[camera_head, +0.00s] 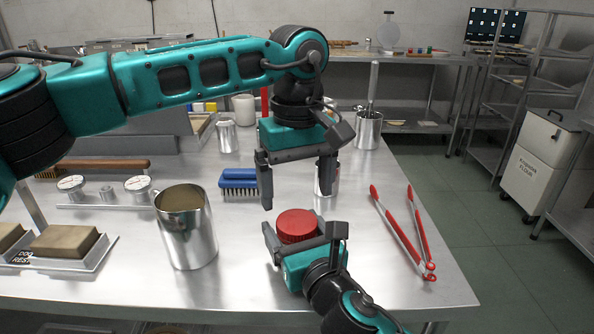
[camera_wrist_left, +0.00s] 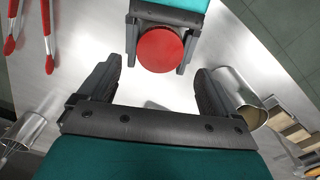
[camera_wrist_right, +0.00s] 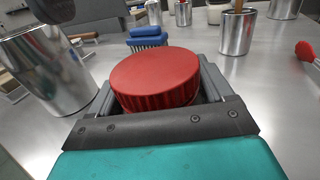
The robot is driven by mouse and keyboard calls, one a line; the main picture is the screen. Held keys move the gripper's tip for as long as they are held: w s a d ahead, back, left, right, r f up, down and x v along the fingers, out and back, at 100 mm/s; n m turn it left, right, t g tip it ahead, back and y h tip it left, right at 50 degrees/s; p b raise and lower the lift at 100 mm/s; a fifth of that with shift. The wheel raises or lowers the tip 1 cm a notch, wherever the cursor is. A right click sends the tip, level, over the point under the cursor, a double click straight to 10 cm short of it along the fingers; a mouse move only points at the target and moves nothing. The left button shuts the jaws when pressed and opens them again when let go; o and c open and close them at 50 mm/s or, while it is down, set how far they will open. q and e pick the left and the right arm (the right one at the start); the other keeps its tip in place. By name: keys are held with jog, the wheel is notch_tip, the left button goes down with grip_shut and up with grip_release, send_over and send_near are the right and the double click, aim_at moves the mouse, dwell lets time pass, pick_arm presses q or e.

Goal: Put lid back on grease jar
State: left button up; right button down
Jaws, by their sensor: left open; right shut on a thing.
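A red round lid (camera_head: 297,224) with a ridged side is low over the front of the steel table. My right gripper (camera_head: 301,234) is shut on it, with one finger on each side. The lid fills the middle of the right wrist view (camera_wrist_right: 157,75). Whether a jar body is under it is hidden. My left gripper (camera_head: 296,197) is open and empty, pointing down above and behind the lid. In the left wrist view the lid (camera_wrist_left: 160,50) lies ahead of the open left fingers (camera_wrist_left: 156,80). A small container (camera_head: 327,182) is partly hidden behind a left finger.
A metal pitcher (camera_head: 187,235) stands left of the lid. Red-handled tongs (camera_head: 405,233) lie to the right. A blue brush (camera_head: 239,184) and a utensil canister (camera_head: 368,132) are farther back. Whetstones (camera_head: 65,242) and gauges (camera_head: 104,190) occupy the left side.

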aim_at(297, 221)
pick_arm(q)
jog(key=shift+f, duration=2.8)
jog(key=c, duration=1.1)
jog(key=o, duration=1.2)
jog(key=shift+r, duration=2.3)
jog(key=shift+c, duration=0.5)
